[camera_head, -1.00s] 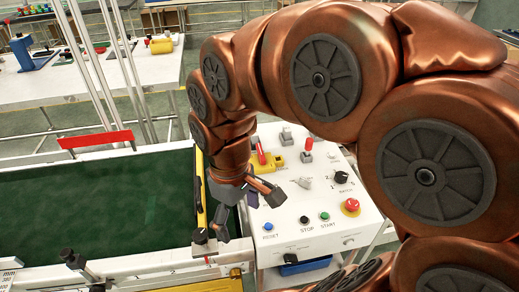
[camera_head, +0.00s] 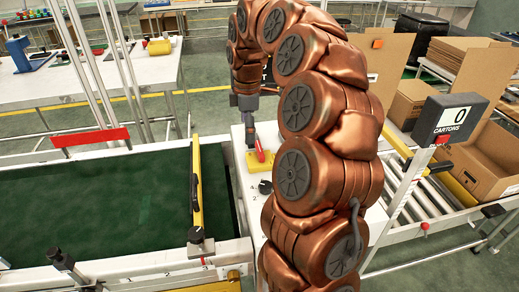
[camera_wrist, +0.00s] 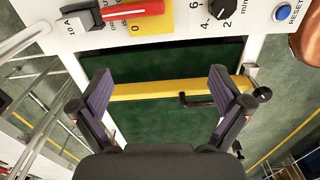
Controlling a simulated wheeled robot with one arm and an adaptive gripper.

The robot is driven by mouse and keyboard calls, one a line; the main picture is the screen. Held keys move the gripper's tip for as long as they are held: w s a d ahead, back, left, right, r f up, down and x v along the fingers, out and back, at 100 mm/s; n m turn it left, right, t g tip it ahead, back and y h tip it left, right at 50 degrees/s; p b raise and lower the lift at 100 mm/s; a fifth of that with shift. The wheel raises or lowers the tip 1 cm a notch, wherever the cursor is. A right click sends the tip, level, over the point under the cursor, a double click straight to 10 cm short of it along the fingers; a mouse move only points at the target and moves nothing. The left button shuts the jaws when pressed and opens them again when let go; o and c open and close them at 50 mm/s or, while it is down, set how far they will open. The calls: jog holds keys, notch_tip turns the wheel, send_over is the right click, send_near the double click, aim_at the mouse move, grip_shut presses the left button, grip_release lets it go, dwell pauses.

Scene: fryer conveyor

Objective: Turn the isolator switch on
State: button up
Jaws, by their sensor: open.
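The isolator switch has a red handle (camera_head: 259,153) on a yellow plate (camera_head: 256,164), on the white control panel beside the green conveyor. In the wrist view the red handle (camera_wrist: 135,10) lies sideways across the top edge, partly cut off, with a "0" on the yellow plate (camera_wrist: 138,27) beneath it. My gripper (camera_head: 249,133) is just behind the switch in the head view, pointing down. In the wrist view my gripper (camera_wrist: 160,82) is open and empty, its fingers wide apart and clear of the handle. My arm hides much of the panel.
A small grey switch (camera_wrist: 82,14) marked 10 A, a black knob (camera_wrist: 222,8) and a blue reset button (camera_wrist: 284,12) sit near the handle. The green conveyor belt (camera_head: 90,210) with a yellow bar (camera_head: 196,185) is at left. A carton counter (camera_head: 448,119) stands at right.

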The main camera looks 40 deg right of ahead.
send_over(260, 148)
notch_tip(260, 148, down, 2)
jog(key=shift+n, duration=0.3)
jog(key=shift+a+f, duration=0.1)
jog(key=shift+f, duration=3.7)
jog(key=shift+c, duration=0.2)
jog(key=c, duration=0.7)
jog(key=shift+c, duration=0.2)
